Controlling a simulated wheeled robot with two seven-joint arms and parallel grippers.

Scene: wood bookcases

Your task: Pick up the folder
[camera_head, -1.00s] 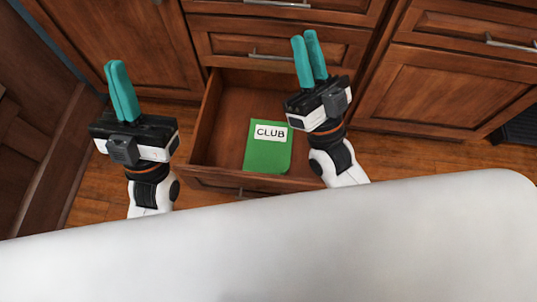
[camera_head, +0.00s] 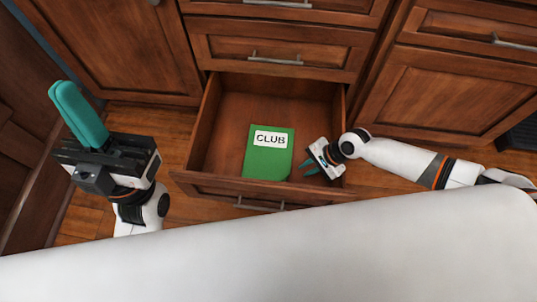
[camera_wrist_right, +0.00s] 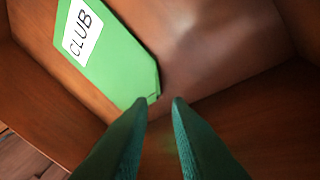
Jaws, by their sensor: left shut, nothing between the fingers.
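The green folder (camera_head: 267,158) with a white "CLUB" label lies flat in the open drawer (camera_head: 225,133). It also shows in the right wrist view (camera_wrist_right: 115,62), at upper left. My right gripper (camera_head: 308,168) is over the right side of the drawer, just right of the folder, pointing left and down. In the right wrist view its two teal fingers (camera_wrist_right: 160,102) are apart with nothing between them, close to the folder's near corner. My left gripper (camera_head: 66,88) is outside the drawer to the left, its teal fingers together and empty.
The drawer front (camera_head: 240,192) with its handle faces a white surface (camera_head: 270,250) at the bottom. Closed drawers (camera_head: 280,50) and cabinet doors (camera_head: 450,88) stand behind. The drawer floor around the folder is bare.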

